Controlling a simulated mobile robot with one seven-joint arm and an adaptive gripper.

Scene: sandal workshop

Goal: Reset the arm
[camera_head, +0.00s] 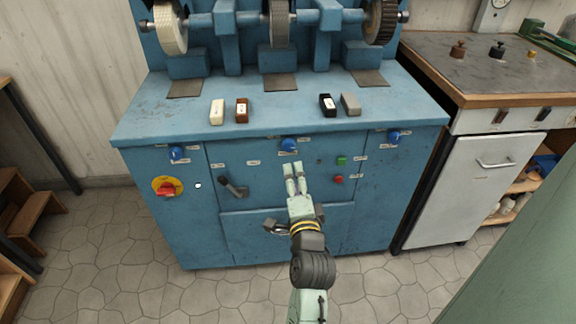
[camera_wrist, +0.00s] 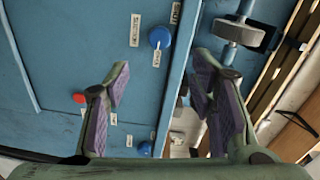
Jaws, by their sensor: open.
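My gripper (camera_head: 294,168) is in front of the blue machine cabinet (camera_head: 287,196) in the head view, its fingers pointing toward the front panel below a blue knob (camera_head: 288,145). In the wrist view my gripper (camera_wrist: 165,85) is open, with its purple-padded fingers spread wide and nothing between them. Behind the fingers is the blue cabinet front with a blue knob (camera_wrist: 159,37) and a red button (camera_wrist: 79,98). My arm hides part of the lower cabinet front.
White (camera_head: 217,112), brown (camera_head: 242,111), black (camera_head: 327,105) and grey (camera_head: 351,104) blocks lie on the cabinet top below several wheels. A red rotary switch (camera_head: 167,187) and a lever (camera_head: 233,187) are left of my gripper. A workbench (camera_head: 490,85) stands at right.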

